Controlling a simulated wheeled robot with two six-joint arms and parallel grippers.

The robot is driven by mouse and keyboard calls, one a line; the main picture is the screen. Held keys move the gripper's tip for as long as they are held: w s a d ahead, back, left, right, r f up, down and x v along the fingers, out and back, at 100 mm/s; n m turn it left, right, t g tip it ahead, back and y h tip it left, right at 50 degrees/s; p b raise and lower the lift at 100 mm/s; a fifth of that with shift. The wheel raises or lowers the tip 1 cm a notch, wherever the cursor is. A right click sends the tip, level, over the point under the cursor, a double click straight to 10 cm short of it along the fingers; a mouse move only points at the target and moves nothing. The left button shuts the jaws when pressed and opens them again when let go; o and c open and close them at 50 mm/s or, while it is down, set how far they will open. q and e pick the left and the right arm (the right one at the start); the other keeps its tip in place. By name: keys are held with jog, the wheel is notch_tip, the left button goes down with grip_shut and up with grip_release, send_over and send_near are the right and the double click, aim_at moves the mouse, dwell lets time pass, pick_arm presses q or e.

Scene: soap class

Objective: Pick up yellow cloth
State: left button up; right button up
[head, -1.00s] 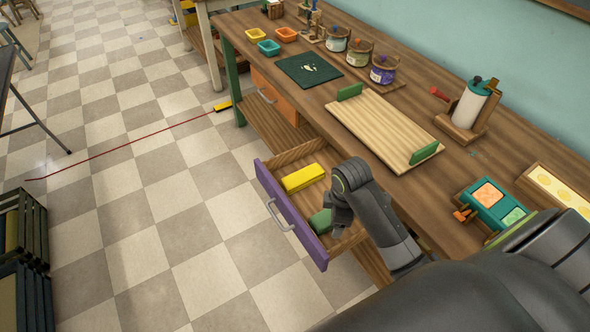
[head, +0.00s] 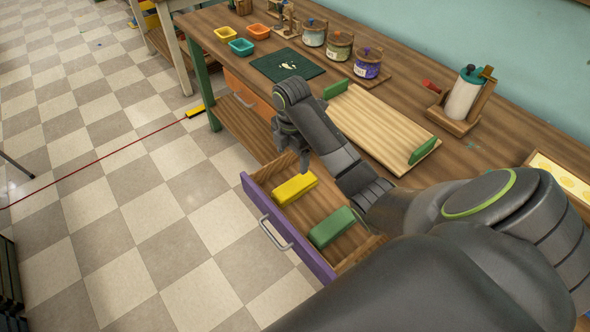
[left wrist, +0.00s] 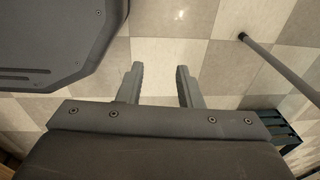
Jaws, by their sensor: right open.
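The yellow cloth (head: 295,189), a folded block, lies in the open purple-fronted drawer (head: 285,232), toward its far end. A green block-shaped cloth (head: 332,227) lies nearer in the same drawer. My right gripper (head: 303,165) is open above the far end of the drawer, just beyond the yellow cloth and apart from it, pointing down. Its fingers are partly hidden by the wrist. My left gripper (left wrist: 160,85) shows in the left wrist view, with its two fingers apart and nothing between them, over the tiled floor.
A red line (head: 90,163) crosses the floor. Floor left of the drawer is clear.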

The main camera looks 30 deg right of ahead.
jog(key=b, duration=0.4)
send_over(294, 185)
notch_tip(294, 185, down, 5)
jog(key=f+b, duration=0.4)
jog(key=shift+s+a+f, duration=0.15)
jog(key=shift+a+f, duration=0.05)
jog(key=shift+a, duration=0.2)
jog(key=f, duration=0.4)
jog(key=shift+d+f+b, duration=0.3)
jog(key=shift+d+b, duration=0.05)
jog(key=shift+d, duration=0.05)
jog(key=shift+f, duration=0.3)
pick_arm(q)
notch_tip(294, 185, down, 9)
jog(key=w, duration=0.2)
jog(key=shift+f, duration=0.2)
pick_arm(e)
jog(key=c, duration=1.1)
jog(key=shift+o, duration=0.2)
jog(key=shift+r, duration=0.1)
